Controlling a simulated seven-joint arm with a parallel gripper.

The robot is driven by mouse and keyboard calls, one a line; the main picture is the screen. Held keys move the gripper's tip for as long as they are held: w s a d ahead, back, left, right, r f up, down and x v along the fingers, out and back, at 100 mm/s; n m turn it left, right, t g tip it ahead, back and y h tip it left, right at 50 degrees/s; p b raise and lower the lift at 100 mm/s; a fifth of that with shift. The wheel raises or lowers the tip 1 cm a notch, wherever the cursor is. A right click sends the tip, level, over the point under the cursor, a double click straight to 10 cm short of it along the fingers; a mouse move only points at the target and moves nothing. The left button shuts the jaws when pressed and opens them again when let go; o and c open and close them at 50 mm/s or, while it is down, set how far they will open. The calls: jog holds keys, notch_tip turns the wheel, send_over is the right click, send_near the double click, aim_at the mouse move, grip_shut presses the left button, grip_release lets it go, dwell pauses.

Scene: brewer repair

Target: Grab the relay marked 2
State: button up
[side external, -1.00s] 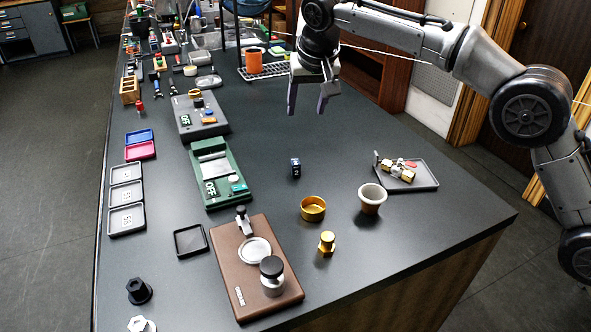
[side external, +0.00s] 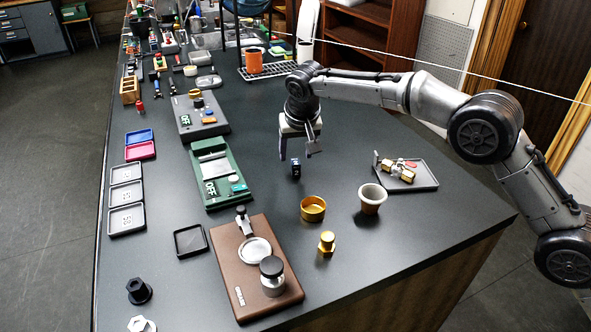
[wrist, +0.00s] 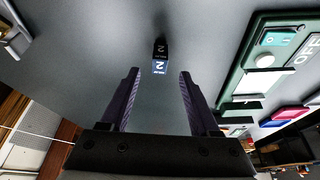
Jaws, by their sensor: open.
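The relay marked 2 (side external: 296,168) is a small dark block standing on the black bench, right of the green device. My gripper (side external: 298,155) is open and empty, just above and beside the relay in the side view. In the wrist view my gripper's two fingers (wrist: 158,75) are spread, with the relay slightly beyond their tips. I cannot tell whether a finger touches it.
The green device (side external: 215,172) stands left of the relay. A tray (side external: 425,178) with brass parts is to the right. Bare bench surrounds the relay.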

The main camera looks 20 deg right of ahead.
aim_at(296, 162)
jog(key=shift+x, duration=1.55)
grip_shut()
